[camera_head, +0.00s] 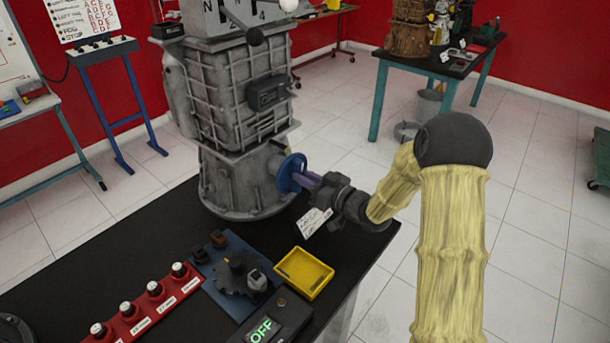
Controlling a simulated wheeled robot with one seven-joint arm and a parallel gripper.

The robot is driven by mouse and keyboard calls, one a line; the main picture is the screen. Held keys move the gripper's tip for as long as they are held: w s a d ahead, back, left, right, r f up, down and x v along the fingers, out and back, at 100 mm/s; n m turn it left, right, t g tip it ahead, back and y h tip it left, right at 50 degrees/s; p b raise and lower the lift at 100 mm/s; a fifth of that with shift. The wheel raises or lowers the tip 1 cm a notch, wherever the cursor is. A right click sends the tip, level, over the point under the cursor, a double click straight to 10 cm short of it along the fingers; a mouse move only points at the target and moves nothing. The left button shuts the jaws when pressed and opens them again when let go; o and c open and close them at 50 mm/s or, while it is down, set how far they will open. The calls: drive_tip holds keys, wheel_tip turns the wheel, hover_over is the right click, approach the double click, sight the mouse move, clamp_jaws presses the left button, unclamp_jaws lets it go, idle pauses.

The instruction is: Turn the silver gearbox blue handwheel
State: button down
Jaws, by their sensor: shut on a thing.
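The silver gearbox (228,100) stands upright on the black table, a tall grey ribbed casting. The blue handwheel (291,173) sticks out from the right side of its lower part, seen nearly edge-on. My gripper (312,181) reaches it from the right at the end of my arm. Its fingers are shut on the handwheel's near side, though the exact contact is small and partly hidden. A white label card (315,221) stands just below my gripper.
On the black table (60,265) are a yellow tray (304,273), a blue plate with a dark gear (236,273), a red strip with several knobs (145,311) and a box with a lit OFF sign (262,330). Tiled floor is free to the right.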

drive_tip(key=shift+w+d+f+m+p, duration=0.1)
drive_tip(key=shift+f+m+p, duration=0.1)
drive_tip(key=shift+m+p, duration=2.35)
drive_tip(key=shift+w+d+f+m+p, duration=0.2)
drive_tip(key=shift+m+p, duration=0.95)
drive_tip(key=shift+m, duration=2.7)
drive_tip(key=shift+f+m+p, duration=0.25)
drive_tip(key=shift+m+p, duration=1.6)
drive_tip(key=shift+m, duration=1.35)
drive_tip(key=c, duration=1.4)
unclamp_jaws()
drive_tip(key=shift+o, duration=0.2)
drive_tip(key=b+v, duration=0.2)
drive_tip(key=v, duration=1.5)
